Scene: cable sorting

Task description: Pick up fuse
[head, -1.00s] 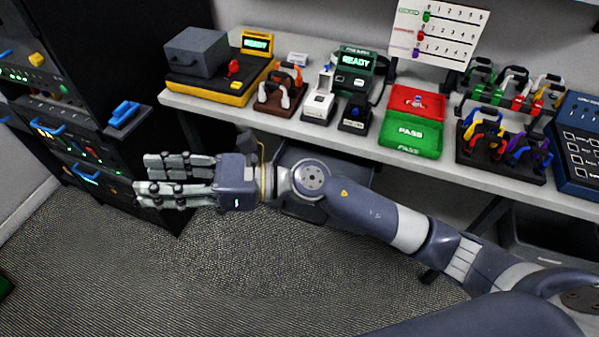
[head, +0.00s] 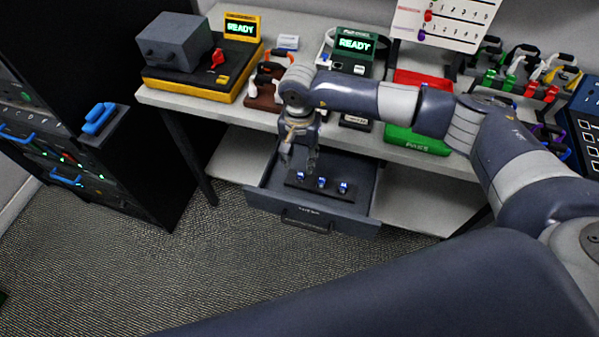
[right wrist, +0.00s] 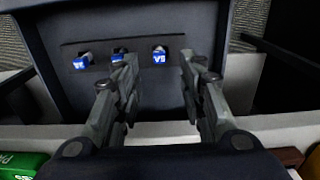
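Three small blue fuses stand in a row on a dark strip inside the open drawer: a left one (head: 300,176), a middle one (head: 321,183) and a right one (head: 342,187). My right gripper (head: 298,158) points down over the drawer's back left part. In the right wrist view its two fingers are apart with nothing held, and a fuse (right wrist: 160,56) with white lettering shows between the fingertips. The middle fuse (right wrist: 117,56) there is partly hidden by a finger, and another fuse (right wrist: 82,62) lies further left. My left gripper is not in view.
The drawer (head: 312,218) sticks out under the white table (head: 225,118). A yellow-based device (head: 195,85), a READY terminal (head: 352,50) and a green tray (head: 420,143) stand on the table above. A black cabinet (head: 110,170) is at the left.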

